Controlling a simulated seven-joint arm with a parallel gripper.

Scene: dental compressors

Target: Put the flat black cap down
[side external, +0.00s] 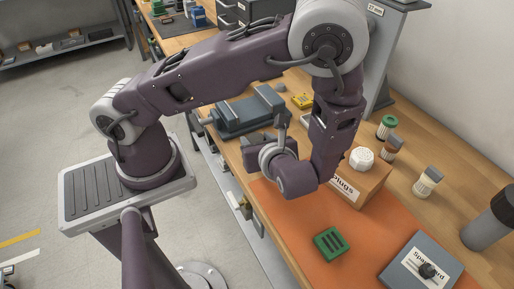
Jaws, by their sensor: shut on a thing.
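My gripper (282,122) is at the end of the folded wrist, above the bench's near edge, left of the cardboard box. It points upward and away from the orange mat. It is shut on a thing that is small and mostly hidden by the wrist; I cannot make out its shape. I see no flat black cap clearly anywhere else.
A cardboard box (372,187) labelled "Plugs" has a white round cap (362,158) on top. A green slotted block (331,243) lies on the mat. Several jars and a dark cylinder (487,232) line the right. A blue-grey fixture (245,115) stands behind my wrist. Bare mat surrounds the block.

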